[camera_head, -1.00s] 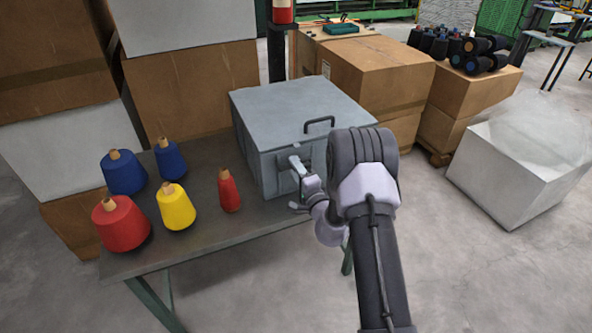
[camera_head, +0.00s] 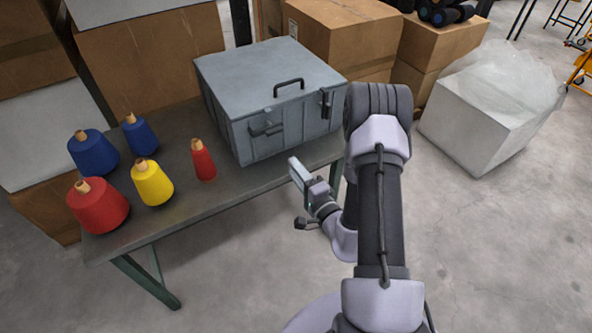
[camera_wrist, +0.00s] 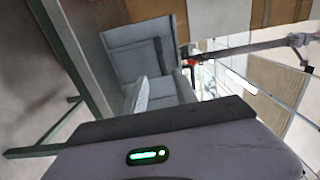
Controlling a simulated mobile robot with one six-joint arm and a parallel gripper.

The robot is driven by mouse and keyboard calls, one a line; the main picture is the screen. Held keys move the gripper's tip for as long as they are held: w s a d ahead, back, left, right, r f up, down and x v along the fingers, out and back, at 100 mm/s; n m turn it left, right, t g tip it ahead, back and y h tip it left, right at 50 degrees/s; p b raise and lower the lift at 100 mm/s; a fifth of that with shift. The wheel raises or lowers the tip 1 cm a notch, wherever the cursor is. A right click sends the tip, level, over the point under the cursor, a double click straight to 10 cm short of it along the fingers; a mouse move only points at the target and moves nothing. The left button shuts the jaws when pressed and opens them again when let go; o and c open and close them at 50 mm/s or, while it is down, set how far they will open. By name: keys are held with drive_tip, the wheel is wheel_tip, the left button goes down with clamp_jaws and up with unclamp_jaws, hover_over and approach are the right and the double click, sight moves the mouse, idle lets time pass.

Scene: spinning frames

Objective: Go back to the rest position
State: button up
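My gripper (camera_head: 299,172) is in front of the grey metal box, just off the front edge of the table, apart from the box and empty. In the wrist view my gripper (camera_wrist: 163,92) shows two light fingers standing apart, with grey surface between them. The grey box (camera_head: 262,72) sits on the right end of the table with its lid down. It has a dark handle on top and latches on its front. The box also shows in the wrist view (camera_wrist: 135,38), turned on its side. My arm reaches up from the bottom right of the head view.
The dark table (camera_head: 215,203) also holds two blue cones, a red cone (camera_head: 97,207), a yellow cone (camera_head: 151,183) and a slim red spool (camera_head: 203,161). Cardboard boxes (camera_head: 345,45) stand behind. A white wrapped block (camera_head: 470,125) stands right. Floor in front is clear.

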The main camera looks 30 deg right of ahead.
drive_tip(key=s+a+r+n+g+y, duration=0.2)
drive_tip(key=a+r+n+g+y, duration=0.4)
drive_tip(key=a+r+y, duration=0.95)
drive_tip(key=s+a+r+n+g, duration=0.3)
drive_tip(key=s+a+n+g, duration=0.25)
drive_tip(key=a, duration=0.35)
drive_tip(key=s+a+n+g+h, duration=0.3)
drive_tip(key=s+g+h, duration=0.3)
drive_tip(key=s, duration=0.8)
drive_tip(key=s+d+r+t+h, duration=0.1)
drive_tip(key=d+t+h, duration=0.1)
drive_tip(key=d+h, duration=0.2)
drive_tip(key=s+d+r+m+t+h, duration=0.1)
drive_tip(key=d+r+t+h, duration=0.1)
drive_tip(key=d, duration=0.4)
drive_tip(key=shift+d+r+t+h, duration=0.3)
drive_tip(key=shift+t+h, duration=0.35)
drive_tip(key=shift+h, duration=0.4)
